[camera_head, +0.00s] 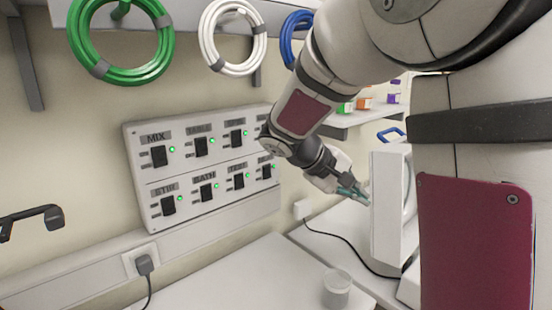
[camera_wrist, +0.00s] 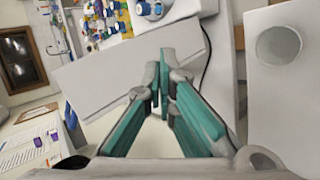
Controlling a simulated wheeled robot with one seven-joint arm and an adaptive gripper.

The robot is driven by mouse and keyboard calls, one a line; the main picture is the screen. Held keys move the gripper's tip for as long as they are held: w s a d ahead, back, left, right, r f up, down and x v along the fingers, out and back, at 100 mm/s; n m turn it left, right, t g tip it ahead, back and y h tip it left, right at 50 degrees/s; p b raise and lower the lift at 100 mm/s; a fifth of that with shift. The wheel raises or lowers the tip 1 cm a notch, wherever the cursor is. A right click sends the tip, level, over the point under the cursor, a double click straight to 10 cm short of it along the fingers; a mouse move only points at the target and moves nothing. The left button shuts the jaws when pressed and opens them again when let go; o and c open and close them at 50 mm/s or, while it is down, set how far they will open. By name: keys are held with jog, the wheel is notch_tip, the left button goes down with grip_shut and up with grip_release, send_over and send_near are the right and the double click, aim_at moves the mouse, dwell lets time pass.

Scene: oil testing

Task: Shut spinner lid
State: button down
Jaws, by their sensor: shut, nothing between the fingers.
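The spinner lid (camera_head: 387,215) is a white slab standing open, close to upright, at the right of the head view. Part of a round rim shows behind it, and my arm hides much of the spinner. In the wrist view the lid (camera_wrist: 95,78) is a tilted white slab beyond the fingers. My gripper (camera_head: 360,192) is beside the lid's upper left edge, its teal fingers pointing toward it; whether they touch it I cannot tell. In the wrist view the fingers of my gripper (camera_wrist: 160,85) come together at the tips, with nothing held.
A clear beaker (camera_head: 337,291) stands on the white bench (camera_head: 255,275) left of the spinner. A black cable (camera_head: 345,258) runs along the bench. A switch panel (camera_head: 205,165) and coiled hoses (camera_head: 122,72) are on the wall. A shelf (camera_head: 350,122) carries small coloured items.

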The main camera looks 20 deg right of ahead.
jog(key=w+d+f+n+t+h, duration=0.1)
jog(key=w+d+n+t+h, duration=0.2)
jog(key=w+h, duration=0.95)
jog(key=w+d+y+p, duration=0.1)
jog(key=d+y+p, duration=0.2)
jog(key=d, duration=0.8)
jog(key=shift+w+d+r+g+y, duration=0.25)
jog(key=shift+d+r+g+y, duration=0.15)
jog(key=shift+y, duration=0.15)
